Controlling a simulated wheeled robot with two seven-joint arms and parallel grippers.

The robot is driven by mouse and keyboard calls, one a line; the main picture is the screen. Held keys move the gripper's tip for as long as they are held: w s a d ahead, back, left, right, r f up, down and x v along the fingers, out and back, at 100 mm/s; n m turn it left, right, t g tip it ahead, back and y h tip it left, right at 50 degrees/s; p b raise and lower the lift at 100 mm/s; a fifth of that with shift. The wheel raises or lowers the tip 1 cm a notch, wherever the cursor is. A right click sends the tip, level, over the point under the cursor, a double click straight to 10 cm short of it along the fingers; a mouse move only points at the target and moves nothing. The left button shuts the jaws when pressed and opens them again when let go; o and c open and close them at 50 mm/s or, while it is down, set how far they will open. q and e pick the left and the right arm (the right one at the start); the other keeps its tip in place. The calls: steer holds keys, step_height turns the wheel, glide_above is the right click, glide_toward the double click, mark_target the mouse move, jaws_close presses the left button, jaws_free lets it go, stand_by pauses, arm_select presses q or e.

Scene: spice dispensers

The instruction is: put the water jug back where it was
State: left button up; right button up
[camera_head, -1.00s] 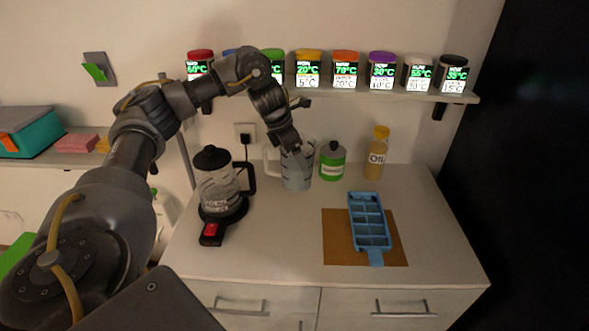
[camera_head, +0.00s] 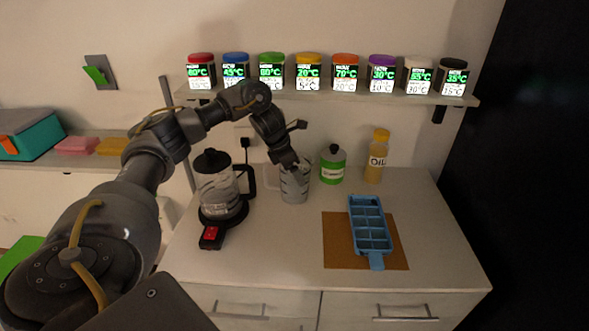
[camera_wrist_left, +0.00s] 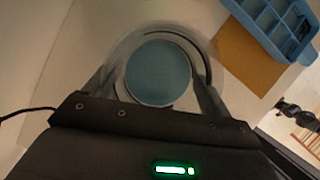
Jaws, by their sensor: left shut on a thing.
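The water jug (camera_head: 293,187) is a clear grey measuring jug with dark marks, upright at the back of the white counter between the kettle and the green bottle. My left gripper (camera_head: 291,168) reaches it from above and is shut on it near its rim. In the left wrist view the jug (camera_wrist_left: 158,73) is seen from above, with a round blue-grey inside, between the two fingers of my left gripper (camera_wrist_left: 158,92). Whether its base touches the counter is hard to tell. My right gripper is not in view.
A kettle (camera_head: 218,187) on a black base with a red switch stands left of the jug. A green bottle (camera_head: 333,165) and an oil bottle (camera_head: 377,157) stand to the right. A blue ice tray (camera_head: 369,225) lies on a brown mat (camera_head: 336,240). Several spice jars line the shelf (camera_head: 330,94) above.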

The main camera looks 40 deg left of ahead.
arm_select(q)
steer(key=o, duration=1.5)
steer(key=p+v, duration=0.2)
steer(key=v, duration=1)
steer(key=shift+p, duration=0.3)
steer(key=shift+d, duration=0.1)
